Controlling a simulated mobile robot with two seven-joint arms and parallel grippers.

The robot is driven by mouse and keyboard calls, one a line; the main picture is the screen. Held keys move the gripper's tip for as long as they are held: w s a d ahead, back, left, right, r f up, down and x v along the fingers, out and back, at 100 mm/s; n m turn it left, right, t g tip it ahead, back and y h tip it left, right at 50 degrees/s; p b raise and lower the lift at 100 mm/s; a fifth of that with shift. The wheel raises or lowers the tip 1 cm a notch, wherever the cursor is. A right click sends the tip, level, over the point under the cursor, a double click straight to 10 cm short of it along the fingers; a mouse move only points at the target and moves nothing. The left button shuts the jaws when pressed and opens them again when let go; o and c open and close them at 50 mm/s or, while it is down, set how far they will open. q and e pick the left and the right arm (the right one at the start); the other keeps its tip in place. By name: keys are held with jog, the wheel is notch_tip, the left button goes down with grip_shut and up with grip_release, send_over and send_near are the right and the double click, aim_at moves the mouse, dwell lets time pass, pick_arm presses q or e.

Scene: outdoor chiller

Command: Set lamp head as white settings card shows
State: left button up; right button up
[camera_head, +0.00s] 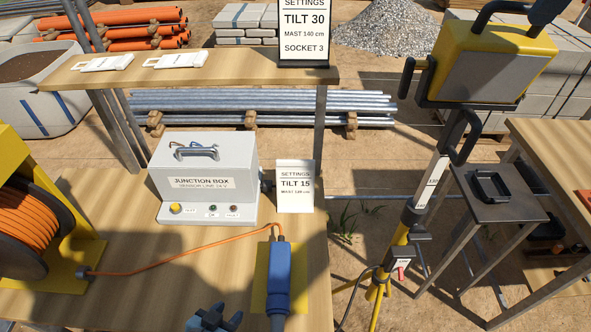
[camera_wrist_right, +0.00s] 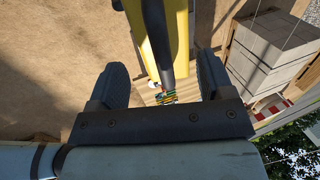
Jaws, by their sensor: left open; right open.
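The yellow lamp head (camera_head: 497,62) sits on top of a mast (camera_head: 428,180) at the right, with a grey front panel and black handles. One settings card (camera_head: 304,30) on the shelf reads tilt 30, mast 140 cm, socket 3. Another settings card (camera_head: 295,188) on the bench reads tilt 15, mast 120 cm. Both have white faces. My left gripper (camera_head: 213,318) is open and empty at the bottom edge, over the bench. In the right wrist view, my right gripper (camera_wrist_right: 160,88) is open, with a black bar (camera_wrist_right: 155,35) and the yellow lamp head (camera_wrist_right: 180,30) between and beyond its fingers.
A junction box (camera_head: 203,175) stands on the wooden bench (camera_head: 150,270). A blue connector (camera_head: 279,277) on a yellow plate has an orange cable to the reel (camera_head: 35,225). White tags (camera_head: 180,60) lie on the shelf (camera_head: 240,72). A small metal stand (camera_head: 500,210) is right of the mast.

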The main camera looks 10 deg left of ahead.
jog(key=v, duration=0.5)
jog(key=shift+r, duration=0.15)
